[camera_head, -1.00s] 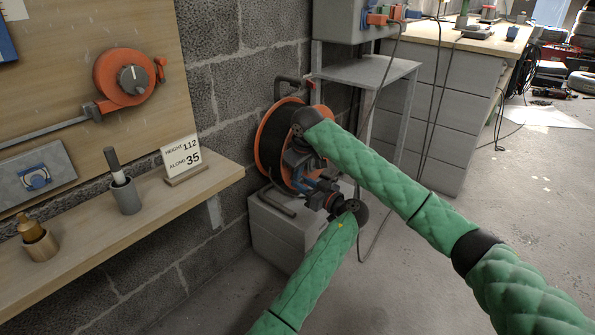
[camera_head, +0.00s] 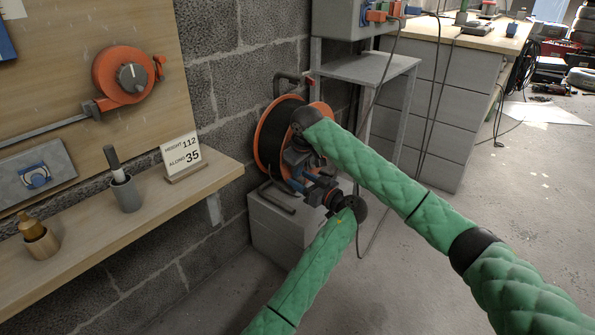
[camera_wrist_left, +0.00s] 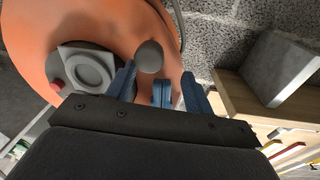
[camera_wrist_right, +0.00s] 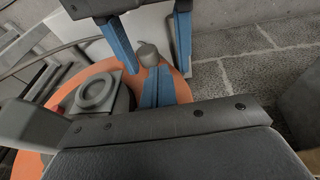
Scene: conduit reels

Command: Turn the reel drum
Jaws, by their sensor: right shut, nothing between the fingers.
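The reel drum (camera_head: 265,155) is an orange-flanged reel with dark windings, standing on a light box against the block wall. Its face fills much of the left wrist view (camera_wrist_left: 60,30). A grey crank knob (camera_wrist_left: 150,57) stands out from the flange and also shows in the right wrist view (camera_wrist_right: 148,55). My left gripper (camera_wrist_left: 160,85) is open, its blue fingers spread on either side of the knob. My right gripper (camera_wrist_right: 158,88) is shut and empty, its fingers together close beside the knob; whether they touch it is unclear. In the head view my arms partly hide the drum.
A wooden shelf (camera_head: 150,215) at left holds a sign (camera_head: 182,158) and two cups. A grey metal stand (camera_head: 370,72) and drawers (camera_head: 440,105) are right of the reel. A loose cable hangs near my arms. The floor at right is open.

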